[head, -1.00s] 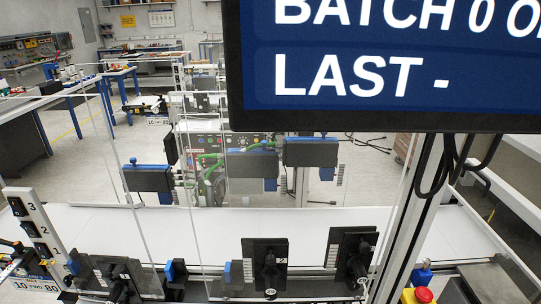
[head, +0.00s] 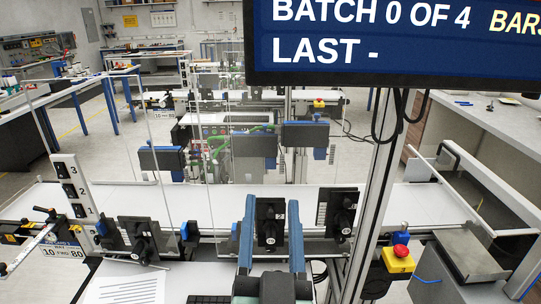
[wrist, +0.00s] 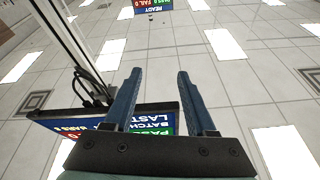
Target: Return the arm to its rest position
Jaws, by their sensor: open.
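My gripper (head: 271,203) rises from the bottom middle of the head view, its two blue fingers spread apart with nothing held between them. It is in front of the white belt, and the fingers flank a black camera-like unit (head: 270,225) in the picture. In the wrist view my gripper (wrist: 159,72) is open and empty, with ceiling panels beyond the fingertips, so it points upward. Part of my arm shows at the bottom of the head view.
A white conveyor belt (head: 225,199) crosses the middle. A metal post (head: 372,215) and a hanging batch screen (head: 400,45) stand at the right. A red stop button on a yellow box (head: 398,261) is beside the post. A printed sheet (head: 125,290) lies lower left.

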